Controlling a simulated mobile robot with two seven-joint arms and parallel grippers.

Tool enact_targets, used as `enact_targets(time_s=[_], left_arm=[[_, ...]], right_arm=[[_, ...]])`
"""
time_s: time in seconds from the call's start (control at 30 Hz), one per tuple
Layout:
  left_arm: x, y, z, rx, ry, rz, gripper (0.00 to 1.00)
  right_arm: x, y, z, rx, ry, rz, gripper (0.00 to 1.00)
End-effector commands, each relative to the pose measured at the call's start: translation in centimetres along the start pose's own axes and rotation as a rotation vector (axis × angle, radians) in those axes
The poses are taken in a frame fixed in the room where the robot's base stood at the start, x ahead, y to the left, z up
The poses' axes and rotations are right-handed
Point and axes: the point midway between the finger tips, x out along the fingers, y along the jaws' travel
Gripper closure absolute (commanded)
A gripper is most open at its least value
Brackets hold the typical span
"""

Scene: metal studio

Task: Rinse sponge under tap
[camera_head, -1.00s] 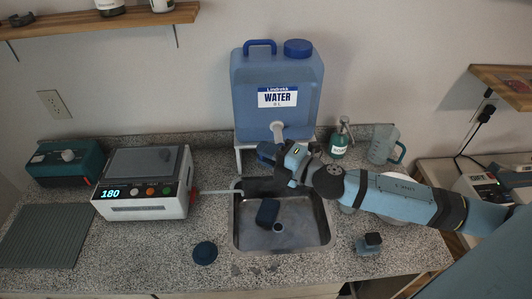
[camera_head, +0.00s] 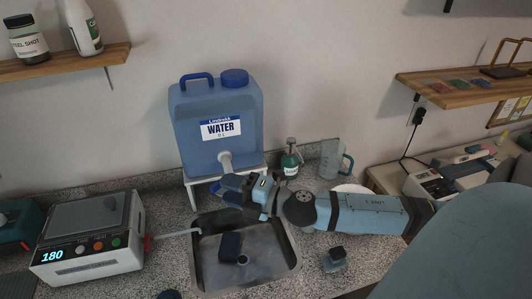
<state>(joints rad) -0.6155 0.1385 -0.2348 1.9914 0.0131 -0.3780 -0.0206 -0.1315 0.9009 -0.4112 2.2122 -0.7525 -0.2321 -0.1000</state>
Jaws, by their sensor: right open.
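A dark blue block (camera_head: 230,246), which looks like the sponge, lies in the steel sink (camera_head: 284,273) beside the drain. A blue water canister (camera_head: 186,135) stands on a white stand above the sink, and its pale tap (camera_head: 225,160) points down toward the basin. My right gripper (camera_head: 231,187) is open and empty just below the tap, above the back of the sink. I cannot tell whether its fingers touch the tap. No water stream can be made out.
A white device reading 180 (camera_head: 85,248) stands left of the sink, with a thin pipe reaching over the basin. A green soap bottle (camera_head: 290,163) and a clear jug (camera_head: 331,160) stand behind my right arm. A small dark-topped object (camera_head: 335,258) sits right of the sink.

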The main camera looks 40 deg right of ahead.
Motion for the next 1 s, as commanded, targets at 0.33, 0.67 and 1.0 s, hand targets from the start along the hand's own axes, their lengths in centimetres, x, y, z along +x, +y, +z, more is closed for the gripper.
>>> enact_targets(time_s=[0.33,0.67,1.0], left_arm=[[1.2,0.1,1.6,0.001,0.003,0.003,0.57],[1.7,-0.1,2.4,0.002,0.005,0.000,0.57],[1.9,-0.2,2.6,0.002,0.005,-0.001,0.57]], right_arm=[[-5.0,-0.3,-0.1,0.001,0.001,-0.003,0.55],[-8.7,-0.2,-0.1,0.003,0.000,-0.001,0.55],[-10.1,0.0,-0.1,0.000,0.002,0.000,0.55]])
